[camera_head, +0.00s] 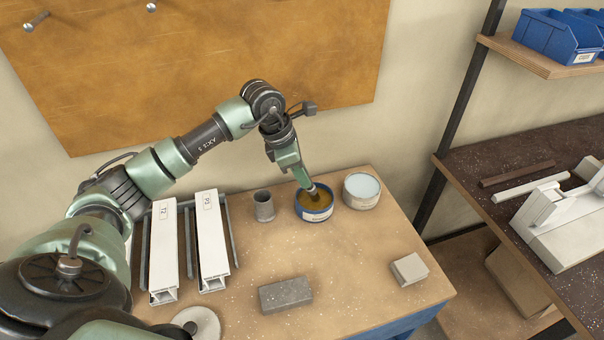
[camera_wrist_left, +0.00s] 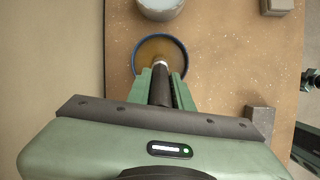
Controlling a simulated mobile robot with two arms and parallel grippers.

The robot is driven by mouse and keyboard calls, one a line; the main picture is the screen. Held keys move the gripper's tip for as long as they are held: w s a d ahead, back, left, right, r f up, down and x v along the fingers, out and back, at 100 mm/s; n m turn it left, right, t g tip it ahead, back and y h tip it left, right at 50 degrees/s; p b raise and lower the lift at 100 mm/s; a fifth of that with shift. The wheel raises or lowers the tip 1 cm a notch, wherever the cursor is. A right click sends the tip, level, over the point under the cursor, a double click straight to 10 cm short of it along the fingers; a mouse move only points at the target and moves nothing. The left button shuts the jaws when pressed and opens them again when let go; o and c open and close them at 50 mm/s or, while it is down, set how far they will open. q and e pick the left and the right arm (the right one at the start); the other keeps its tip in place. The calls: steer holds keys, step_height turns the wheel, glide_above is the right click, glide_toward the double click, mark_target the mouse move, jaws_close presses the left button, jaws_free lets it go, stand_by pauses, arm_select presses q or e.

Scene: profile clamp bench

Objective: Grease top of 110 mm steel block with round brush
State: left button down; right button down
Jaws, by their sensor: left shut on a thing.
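My left gripper (camera_head: 302,181) is shut on the round brush (camera_head: 314,191), with the brush pointing down into an open blue-rimmed tin (camera_head: 300,212) of brown grease. In the left wrist view the brush (camera_wrist_left: 161,88) lies between the fingers, its tip over or in the grease of the tin (camera_wrist_left: 137,62); the exact depth is hidden. A dark grey oblong block (camera_head: 286,295), which looks like the steel block, lies on the bench nearer the front, apart from the gripper. Its top is bare to view.
A tin with pale blue contents (camera_head: 361,190) stands right of the grease tin, a grey cup (camera_head: 263,205) left of it. Two white profiles (camera_head: 211,240) lie at left. A smaller light block (camera_head: 409,269) is at right. The bench (camera_head: 345,262) between the blocks is clear.

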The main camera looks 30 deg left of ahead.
arm_select(q)
steer(key=shift+s+f, duration=0.1)
steer(key=shift+f, duration=0.05)
stand_by(0.3)
step_height(320, 180, up, 2)
steer(key=shift+r+p, duration=0.1)
steer(key=shift+p, duration=0.55)
steer(key=shift+r+p, duration=1.35)
steer(key=shift+r, duration=1.2)
